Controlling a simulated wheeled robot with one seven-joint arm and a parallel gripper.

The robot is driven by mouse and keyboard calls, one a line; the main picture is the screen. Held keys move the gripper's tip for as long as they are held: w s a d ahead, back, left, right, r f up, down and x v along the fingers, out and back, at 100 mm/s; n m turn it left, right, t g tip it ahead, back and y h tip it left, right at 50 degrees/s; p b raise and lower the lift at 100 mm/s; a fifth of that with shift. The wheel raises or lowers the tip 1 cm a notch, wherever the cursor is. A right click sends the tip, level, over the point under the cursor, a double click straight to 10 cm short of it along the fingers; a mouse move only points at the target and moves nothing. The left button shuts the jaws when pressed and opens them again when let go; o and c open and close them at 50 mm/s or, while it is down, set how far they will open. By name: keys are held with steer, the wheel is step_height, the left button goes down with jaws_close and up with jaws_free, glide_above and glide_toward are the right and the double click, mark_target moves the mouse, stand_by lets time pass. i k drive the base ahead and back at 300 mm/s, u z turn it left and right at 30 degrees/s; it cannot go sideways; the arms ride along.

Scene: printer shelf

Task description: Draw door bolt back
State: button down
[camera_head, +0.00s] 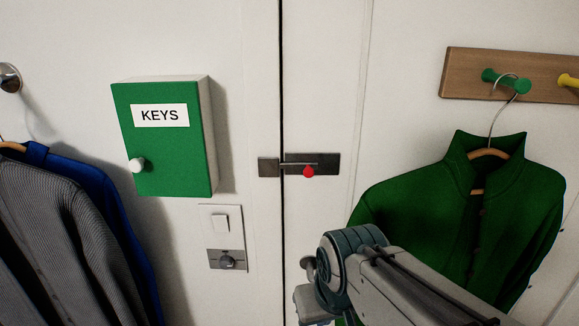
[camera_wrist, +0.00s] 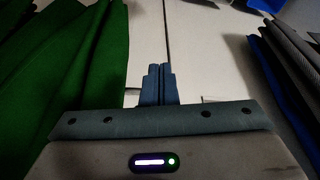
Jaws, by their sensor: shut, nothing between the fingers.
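The door bolt (camera_head: 325,158) is a dark plate with a thin metal rod and a red knob (camera_head: 308,172), fixed at the door's edge. The rod lies level and points left across the dark door gap toward a small dark keeper plate (camera_head: 269,167). I cannot tell how deep it sits there. In the wrist view my gripper (camera_wrist: 159,67) has its two dark fingers together, empty, in front of the white door seam. My arm shows below the bolt in the head view, apart from the knob; the fingertips are hidden there. I cannot make out the bolt in the wrist view.
A green jacket (camera_head: 470,205) hangs on a wooden peg rail (camera_head: 465,75) to the right, close to my arm. A green key box (camera_head: 160,165) and a switch panel (camera_head: 221,225) are left of the door. Grey and blue clothes (camera_head: 75,235) hang far left.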

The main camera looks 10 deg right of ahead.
mark_target(309, 168)
steer(key=u, duration=0.8)
steer(key=k, duration=0.4)
steer(key=z, duration=0.7)
